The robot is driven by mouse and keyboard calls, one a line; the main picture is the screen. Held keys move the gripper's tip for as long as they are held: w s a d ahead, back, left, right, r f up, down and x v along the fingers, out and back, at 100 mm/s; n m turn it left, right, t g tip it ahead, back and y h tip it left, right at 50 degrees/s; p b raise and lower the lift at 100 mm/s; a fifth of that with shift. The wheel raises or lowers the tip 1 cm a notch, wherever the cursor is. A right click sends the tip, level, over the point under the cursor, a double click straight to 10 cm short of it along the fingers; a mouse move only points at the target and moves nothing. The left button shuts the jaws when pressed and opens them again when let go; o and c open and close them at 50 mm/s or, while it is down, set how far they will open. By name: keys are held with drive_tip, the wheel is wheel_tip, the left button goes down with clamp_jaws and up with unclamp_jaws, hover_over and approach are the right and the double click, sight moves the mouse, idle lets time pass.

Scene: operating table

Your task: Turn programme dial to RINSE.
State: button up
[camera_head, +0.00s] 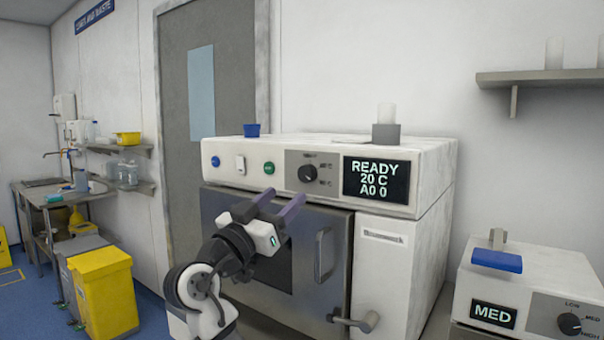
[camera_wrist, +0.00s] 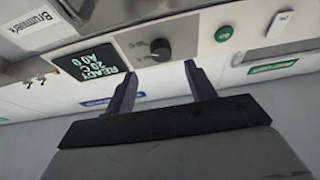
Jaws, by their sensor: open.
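The programme dial (camera_head: 307,173) is a black knob on a dark grey plate on the front panel of the white washer (camera_head: 430,160). The small labels around it are too blurred to read. In the wrist view the dial (camera_wrist: 160,47) lies beyond the fingertips, roughly between them in the picture. My gripper (camera_head: 278,204) is open and empty, in front of the machine and below the dial in the head view. Its two fingers also show in the wrist view (camera_wrist: 160,80), apart from the dial. The display (camera_head: 376,180) reads READY, 20 C, A0 0.
A green button (camera_head: 269,168), a white switch (camera_head: 240,165) and a blue button (camera_head: 215,161) sit left of the dial. A door handle (camera_head: 324,253) stands out below the panel. At right is a second unit (camera_head: 530,282) with its own dial (camera_head: 569,324) and a MED display.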

sight(304, 177)
drive_tip(key=p+x, duration=0.2)
drive_tip(key=x, duration=0.5)
drive_tip(key=shift+w, duration=0.1)
drive_tip(key=c, duration=1)
drive_tip(key=shift+o, duration=0.2)
